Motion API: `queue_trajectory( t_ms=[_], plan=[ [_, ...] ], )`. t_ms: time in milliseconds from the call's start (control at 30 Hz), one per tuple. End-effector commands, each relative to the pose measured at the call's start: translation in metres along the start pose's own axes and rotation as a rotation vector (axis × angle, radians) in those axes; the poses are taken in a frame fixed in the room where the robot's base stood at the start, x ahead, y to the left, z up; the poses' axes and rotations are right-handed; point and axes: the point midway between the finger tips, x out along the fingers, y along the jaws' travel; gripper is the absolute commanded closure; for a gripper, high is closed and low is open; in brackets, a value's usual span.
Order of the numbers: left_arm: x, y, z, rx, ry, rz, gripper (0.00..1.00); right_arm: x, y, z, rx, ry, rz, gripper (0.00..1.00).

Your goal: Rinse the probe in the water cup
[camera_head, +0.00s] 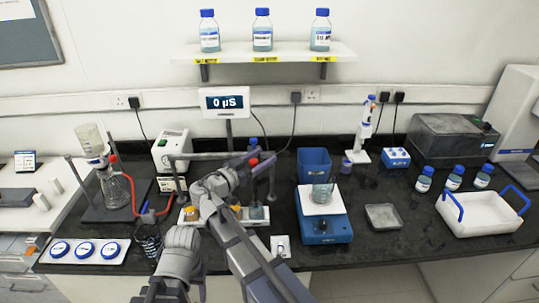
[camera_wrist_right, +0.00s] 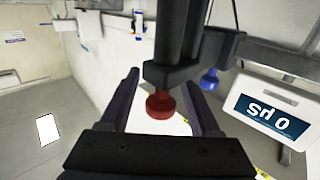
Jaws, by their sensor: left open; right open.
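The red-capped probe (camera_wrist_right: 160,104) hangs from a dark holder arm and sits between the spread fingers of my right gripper (camera_wrist_right: 162,82) in the right wrist view. Its red top also shows in the head view (camera_head: 253,162), beside my right gripper (camera_head: 243,168). I cannot tell whether the fingers touch it. A blue-capped probe (camera_wrist_right: 209,79) hangs close by. Small cups stand on a white tray below, including a clear one (camera_head: 257,213) and an orange one (camera_head: 191,214); my arm partly hides them, and I cannot tell which is the water cup. My left gripper (camera_head: 147,236) is open near the bench's front left.
A meter display (camera_head: 224,102) reads 0 µS behind the probes. A blue stirrer (camera_head: 325,228) with a beaker (camera_head: 322,189) stands right of the tray. A flask with red tubing (camera_head: 115,188) stands left.

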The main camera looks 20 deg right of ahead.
Motion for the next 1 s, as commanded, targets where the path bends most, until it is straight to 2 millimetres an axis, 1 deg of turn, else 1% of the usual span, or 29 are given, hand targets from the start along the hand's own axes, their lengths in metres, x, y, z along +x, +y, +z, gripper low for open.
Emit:
queue_trajectory(
  t_ms=[167,200,733,767,1000],
  plan=[
    [0.0,-0.0001,0.0003,0.0,0.0,0.0,0.39,-0.0003,-0.0002,0.0,0.0,0.0,-0.001,0.37],
    [0.0,-0.0001,0.0003,0.0,0.0,0.0,0.39,-0.0003,-0.0001,0.0,0.0,0.0,-0.001,0.39],
    [0.0,-0.0001,0.0002,0.0,0.0,0.0,0.39,-0.0003,-0.0001,0.0,0.0,0.0,0.0,0.99],
    [0.0,-0.0001,0.0002,0.0,0.0,0.0,0.39,-0.0004,0.0,0.0,0.0,0.0,0.0,1.0],
    [0.0,-0.0001,0.0002,0.0,0.0,0.0,0.39,-0.0004,0.0,-0.0001,0.0,0.0,0.0,1.0]
  ],
)
